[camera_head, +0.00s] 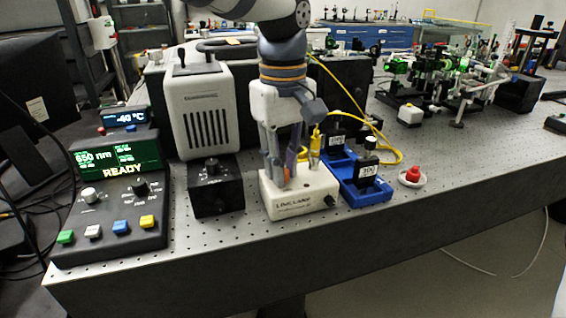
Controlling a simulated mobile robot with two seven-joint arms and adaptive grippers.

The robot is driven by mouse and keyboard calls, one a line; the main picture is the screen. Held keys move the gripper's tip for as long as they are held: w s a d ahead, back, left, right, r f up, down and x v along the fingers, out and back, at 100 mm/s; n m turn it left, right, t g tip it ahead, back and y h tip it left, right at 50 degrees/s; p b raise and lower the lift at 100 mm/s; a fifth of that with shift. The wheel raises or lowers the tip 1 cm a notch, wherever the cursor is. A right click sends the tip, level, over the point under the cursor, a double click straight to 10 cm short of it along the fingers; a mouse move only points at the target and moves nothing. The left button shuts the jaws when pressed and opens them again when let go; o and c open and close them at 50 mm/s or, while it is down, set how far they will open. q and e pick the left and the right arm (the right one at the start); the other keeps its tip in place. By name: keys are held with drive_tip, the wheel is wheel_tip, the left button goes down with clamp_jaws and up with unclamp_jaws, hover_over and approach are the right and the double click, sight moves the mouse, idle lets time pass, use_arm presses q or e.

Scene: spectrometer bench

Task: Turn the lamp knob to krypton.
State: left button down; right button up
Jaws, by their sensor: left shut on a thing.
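The white line lamp box (297,203) stands near the front edge of the bench, with lettering on its front. My left gripper (281,180) points down from above, its fingertips low at the left part of the box's top. It is shut on the lamp knob there, which the fingers mostly hide. I cannot read which lamp the knob points to. A small dark round part (330,201) shows at the right of the box's front. My right gripper is not in view.
A black box with a knob (214,188) stands left of the lamp box. A blue tray (365,199) with labelled dark holders is close on its right, then a red button (412,174). A control console (112,222) reads READY. Yellow cable (385,150) runs behind the gripper.

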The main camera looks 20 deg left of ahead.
use_arm(q)
drive_tip(key=shift+m, duration=0.3)
drive_tip(key=m, duration=0.4)
drive_tip(key=shift+m, duration=0.3)
drive_tip(key=m, duration=0.4)
drive_tip(key=shift+m, duration=0.3)
drive_tip(key=m, duration=0.5)
drive_tip(key=shift+m, duration=2.5)
drive_tip(key=c, duration=1.5)
unclamp_jaws()
